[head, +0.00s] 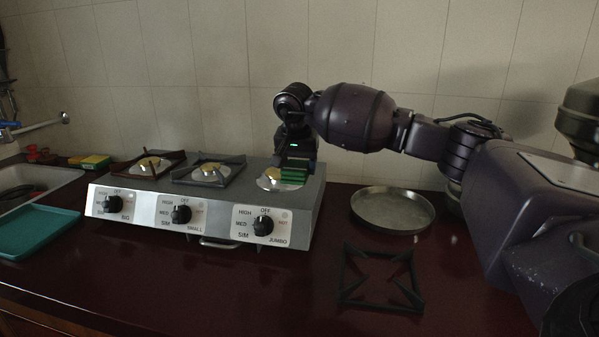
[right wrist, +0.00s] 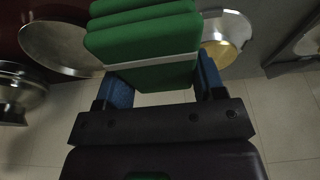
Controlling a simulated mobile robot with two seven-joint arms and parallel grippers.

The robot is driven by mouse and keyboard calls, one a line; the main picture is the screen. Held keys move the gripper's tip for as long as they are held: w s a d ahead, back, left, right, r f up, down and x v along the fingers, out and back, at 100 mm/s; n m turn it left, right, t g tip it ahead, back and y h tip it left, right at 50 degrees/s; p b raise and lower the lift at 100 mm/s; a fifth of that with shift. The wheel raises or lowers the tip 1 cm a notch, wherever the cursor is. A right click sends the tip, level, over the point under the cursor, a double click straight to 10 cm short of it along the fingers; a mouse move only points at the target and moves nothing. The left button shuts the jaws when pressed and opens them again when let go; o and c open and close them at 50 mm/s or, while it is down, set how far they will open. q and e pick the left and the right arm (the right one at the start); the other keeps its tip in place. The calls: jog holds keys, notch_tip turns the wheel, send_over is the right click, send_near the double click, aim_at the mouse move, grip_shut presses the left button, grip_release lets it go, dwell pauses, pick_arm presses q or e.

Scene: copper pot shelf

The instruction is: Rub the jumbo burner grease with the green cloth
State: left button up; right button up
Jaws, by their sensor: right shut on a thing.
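My right gripper (head: 294,160) is over the right end of the stove, shut on the green cloth (head: 294,176). The cloth is a folded, striped-looking block between the fingers; in the right wrist view the cloth (right wrist: 145,40) has a pale band around it. The jumbo burner (head: 270,181) is bare of its grate, and the cloth is at its right side, seeming to touch or hover just over it. The burner's brassy disc (right wrist: 225,42) also shows in the right wrist view. Grease cannot be made out clearly. My left gripper is not in view.
A black grate (head: 382,298) lies on the dark red counter, with a round metal pan (head: 392,209) behind it. Two other burners (head: 209,169) carry grates. A teal tray (head: 38,230) and sink (head: 40,178) are at left. The tiled wall is close behind.

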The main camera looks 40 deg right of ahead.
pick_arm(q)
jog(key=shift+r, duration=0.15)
pick_arm(e)
jog(key=shift+r, duration=0.25)
jog(key=shift+r+p, duration=0.45)
jog(key=shift+r, duration=1.1)
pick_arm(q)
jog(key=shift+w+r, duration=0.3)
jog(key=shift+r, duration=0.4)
pick_arm(e)
jog(key=shift+f, duration=0.1)
